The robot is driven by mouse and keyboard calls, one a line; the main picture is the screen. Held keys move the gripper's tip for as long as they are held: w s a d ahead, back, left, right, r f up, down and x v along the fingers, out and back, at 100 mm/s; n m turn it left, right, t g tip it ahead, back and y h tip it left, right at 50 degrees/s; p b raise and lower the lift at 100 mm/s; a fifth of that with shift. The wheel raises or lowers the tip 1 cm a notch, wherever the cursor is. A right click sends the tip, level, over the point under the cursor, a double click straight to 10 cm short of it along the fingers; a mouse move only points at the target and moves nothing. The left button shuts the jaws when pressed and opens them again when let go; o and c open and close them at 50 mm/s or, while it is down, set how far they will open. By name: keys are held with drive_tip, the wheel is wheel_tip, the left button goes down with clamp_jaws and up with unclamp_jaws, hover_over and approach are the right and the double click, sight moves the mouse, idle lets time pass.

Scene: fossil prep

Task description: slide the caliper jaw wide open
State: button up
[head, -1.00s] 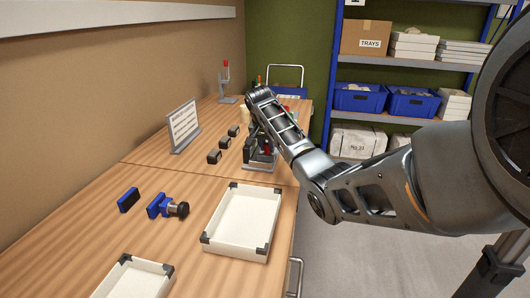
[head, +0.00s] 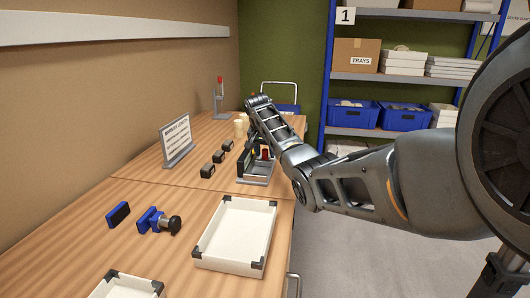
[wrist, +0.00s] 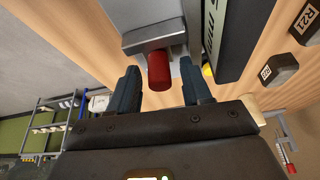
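The caliper (head: 256,180) stands on the bench as a grey fixture with a red knob (head: 265,153). In the wrist view the red knob (wrist: 158,70) sticks out from a grey metal jaw block (wrist: 155,38). A dark scale bar with pale markings (wrist: 236,35) runs beside it. My gripper (wrist: 160,85) is open, with one dark finger on each side of the knob. Gaps show between the knob and both fingers. In the head view my gripper is mostly hidden behind my wrist, over the caliper. How far the jaw stands open cannot be told.
Several small dark blocks (head: 207,170) and a sign (head: 177,140) stand left of the caliper. A white tray (head: 203,262), a blue tool with a black knob (head: 160,220) and a blue block (head: 118,214) lie nearer. A red-tipped stand (head: 220,100) is behind. Shelves stand at the back right.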

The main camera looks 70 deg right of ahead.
sight(263, 161)
drive_tip(key=v, duration=0.6)
drive_tip(key=shift+a+r+b, duration=0.15)
drive_tip(key=shift+r+b, duration=0.15)
drive_tip(key=shift+a+r, duration=0.2)
drive_tip(key=shift+r, duration=0.3)
